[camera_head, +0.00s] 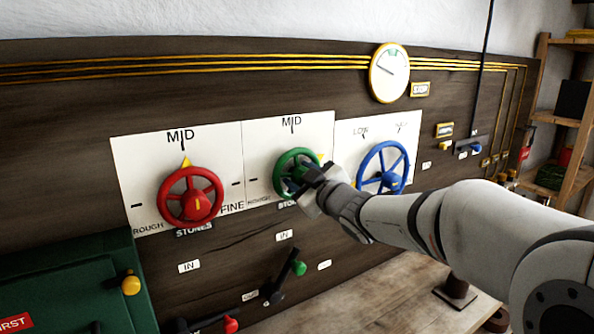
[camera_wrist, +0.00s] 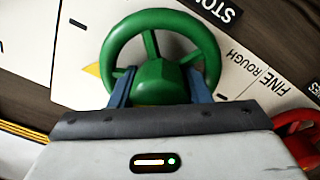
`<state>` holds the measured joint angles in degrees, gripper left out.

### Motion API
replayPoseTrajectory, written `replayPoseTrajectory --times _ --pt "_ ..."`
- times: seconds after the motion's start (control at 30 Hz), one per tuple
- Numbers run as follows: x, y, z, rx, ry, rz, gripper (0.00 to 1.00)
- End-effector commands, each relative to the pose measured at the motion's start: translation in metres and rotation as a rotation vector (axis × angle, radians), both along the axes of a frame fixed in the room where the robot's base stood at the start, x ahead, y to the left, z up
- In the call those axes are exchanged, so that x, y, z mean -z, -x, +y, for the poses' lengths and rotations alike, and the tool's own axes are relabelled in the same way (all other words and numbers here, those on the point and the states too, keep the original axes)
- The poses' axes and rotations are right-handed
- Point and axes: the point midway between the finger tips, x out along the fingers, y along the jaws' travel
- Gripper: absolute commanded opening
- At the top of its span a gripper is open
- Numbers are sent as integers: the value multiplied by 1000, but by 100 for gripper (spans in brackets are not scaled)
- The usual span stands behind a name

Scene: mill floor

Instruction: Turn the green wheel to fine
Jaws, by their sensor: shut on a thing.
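The green wheel (camera_head: 292,153) is mounted on the middle white plate (camera_head: 265,145) of the dark wooden wall panel. MID is printed above it and ROUGH at its lower left. My gripper (camera_head: 309,184) reaches in from the right and covers the wheel's lower right and the plate there, so no FINE label shows beside this wheel. A yellow pointer (camera_head: 321,158) sits at the wheel's upper right, clockwise of the MID mark. In the wrist view the wheel's green hub and spokes (camera_wrist: 160,82) lie between my two blue-grey fingers, which are shut on it.
A red wheel (camera_head: 190,195) on the left plate points to MID. A blue wheel (camera_head: 384,169) stands close behind my forearm. Below are levers with green (camera_head: 299,268) and red (camera_head: 231,324) knobs, a green box (camera_head: 75,285) and a wooden bench (camera_head: 390,305).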

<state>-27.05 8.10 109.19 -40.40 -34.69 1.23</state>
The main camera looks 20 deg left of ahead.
Motion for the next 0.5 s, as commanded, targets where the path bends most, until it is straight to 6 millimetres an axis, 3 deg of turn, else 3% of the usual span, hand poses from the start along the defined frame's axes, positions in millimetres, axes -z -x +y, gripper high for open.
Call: replayPoseTrajectory --times 0.5 --pt "5 0 -1 5 -230 289 20"
